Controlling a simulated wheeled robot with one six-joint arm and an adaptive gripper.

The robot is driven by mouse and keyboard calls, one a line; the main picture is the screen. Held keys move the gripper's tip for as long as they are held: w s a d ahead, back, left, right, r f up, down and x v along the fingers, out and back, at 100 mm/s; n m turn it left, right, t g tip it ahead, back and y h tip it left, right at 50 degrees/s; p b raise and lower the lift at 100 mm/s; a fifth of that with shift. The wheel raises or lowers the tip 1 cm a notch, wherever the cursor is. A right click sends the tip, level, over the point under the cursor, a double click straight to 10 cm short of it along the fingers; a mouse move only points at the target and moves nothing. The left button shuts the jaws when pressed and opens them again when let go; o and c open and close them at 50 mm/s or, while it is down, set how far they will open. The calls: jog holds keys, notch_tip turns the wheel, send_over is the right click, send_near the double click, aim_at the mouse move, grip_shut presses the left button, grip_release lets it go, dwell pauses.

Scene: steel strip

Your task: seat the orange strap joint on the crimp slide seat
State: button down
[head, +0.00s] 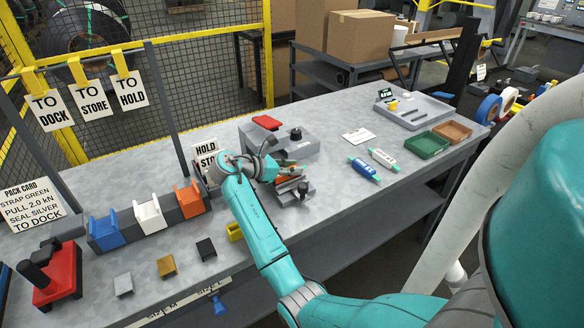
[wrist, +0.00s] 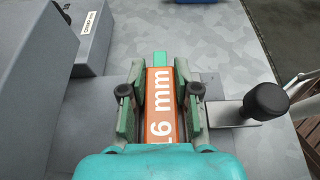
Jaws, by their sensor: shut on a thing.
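The orange strap joint (wrist: 161,104), marked "16 mm", lies lengthwise between the fingers of my gripper (wrist: 160,88) in the wrist view. A green strap end (wrist: 160,59) shows at its far end. My gripper is shut on the joint; in the head view my gripper (head: 290,177) is over the crimp slide seat (head: 290,199). The seat's grey side (wrist: 222,113) and black knob (wrist: 265,100) show right of the fingers in the wrist view. My gripper hides most of the seat, so I cannot tell whether the joint touches it.
The grey crimper body (head: 290,139) with a red top stands just behind the seat, and its housing (wrist: 93,35) is close on the left in the wrist view. Blue (head: 107,231), white and orange bins are at the left. Green (head: 427,146) and brown trays are at the right.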

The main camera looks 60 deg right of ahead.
jog(key=shift+f, duration=0.1)
jog(key=c, duration=0.8)
grip_release()
jog(key=shift+o, duration=0.2)
jog(key=v, duration=1.2)
jog(key=shift+s, duration=0.15)
